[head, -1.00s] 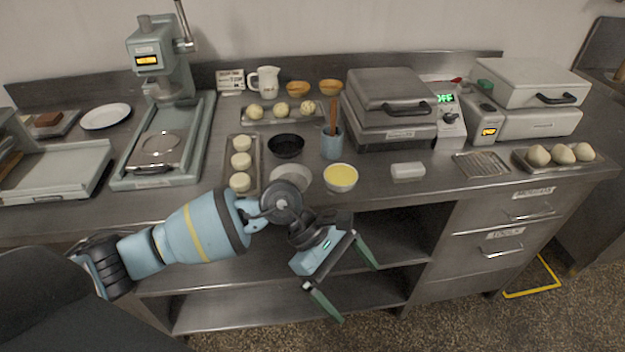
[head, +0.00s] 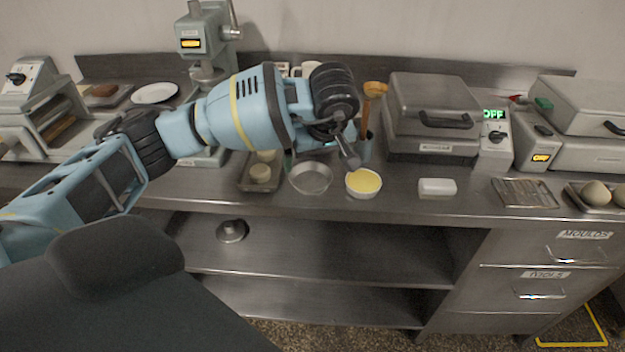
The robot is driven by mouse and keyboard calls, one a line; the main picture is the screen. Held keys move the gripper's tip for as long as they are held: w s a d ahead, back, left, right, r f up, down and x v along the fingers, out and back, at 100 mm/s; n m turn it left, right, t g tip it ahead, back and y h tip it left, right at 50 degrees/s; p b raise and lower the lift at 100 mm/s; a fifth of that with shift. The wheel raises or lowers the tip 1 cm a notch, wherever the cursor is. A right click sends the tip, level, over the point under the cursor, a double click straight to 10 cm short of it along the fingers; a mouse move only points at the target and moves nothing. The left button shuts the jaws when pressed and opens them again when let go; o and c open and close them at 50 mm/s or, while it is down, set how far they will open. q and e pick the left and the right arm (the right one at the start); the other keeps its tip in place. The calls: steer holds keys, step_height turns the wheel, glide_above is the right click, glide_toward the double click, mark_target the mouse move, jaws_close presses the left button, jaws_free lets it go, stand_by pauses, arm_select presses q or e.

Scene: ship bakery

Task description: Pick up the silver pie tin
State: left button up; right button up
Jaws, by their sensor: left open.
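The silver pie tin (head: 311,180) is a shallow, round, empty metal dish. It sits on the steel counter near its front edge, between the dough tray and the bowl of yellow filling. My left gripper (head: 322,158) is open and appears above and just behind the tin in the picture, with nothing between its fingers. One fingertip shows near the yellow bowl; the other is mostly hidden by my arm. I cannot tell the exact height of the gripper over the tin. My right gripper is not in view.
The bowl of yellow filling (head: 363,183) stands close right of the tin. A dough tray (head: 244,184) is close left. A utensil pot (head: 366,146) stands behind, partly hidden. A white block (head: 437,188) lies further right. My arm hides much of the counter behind.

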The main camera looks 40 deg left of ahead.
mark_target(310, 179)
arm_select(q)
steer(key=shift+x, duration=3.55)
steer(key=shift+s, duration=0.1)
steer(key=c, duration=0.7)
